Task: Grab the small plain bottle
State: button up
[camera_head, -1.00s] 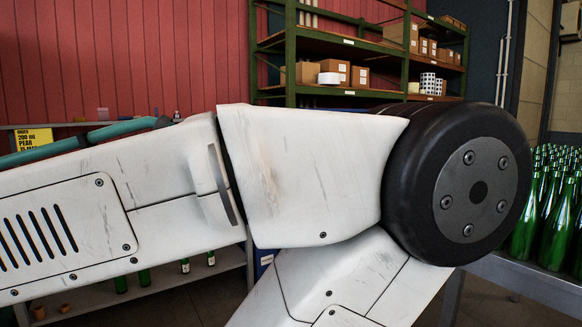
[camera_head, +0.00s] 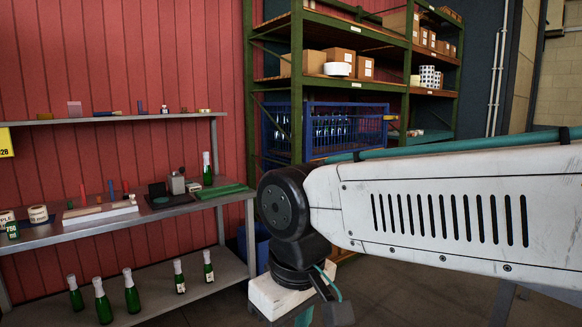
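Several green bottles with pale foil tops stand upright on the low shelf at the left. Three show no label: a left bottle (camera_head: 76,294), which looks the smallest, a middle one (camera_head: 102,303) and a right one (camera_head: 132,294). I cannot tell for certain which is the small plain bottle. Two labelled bottles (camera_head: 179,277) stand to their right. Another green bottle (camera_head: 207,171) with a pale neck stands on the workbench. My gripper (camera_head: 330,300) is low in the middle, right of the shelves and apart from all bottles. Its fingers are not clearly visible.
The workbench (camera_head: 110,222) carries tape rolls (camera_head: 38,214), a white board and small tools. A narrow shelf (camera_head: 110,117) runs above it. A blue cage of bottles (camera_head: 350,128) and a green rack (camera_head: 330,82) with boxes stand behind my arm.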

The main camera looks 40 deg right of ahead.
aim_at(207, 175)
jog(key=z, duration=0.45)
jog(key=i, duration=3.2)
jog(key=z, duration=0.3)
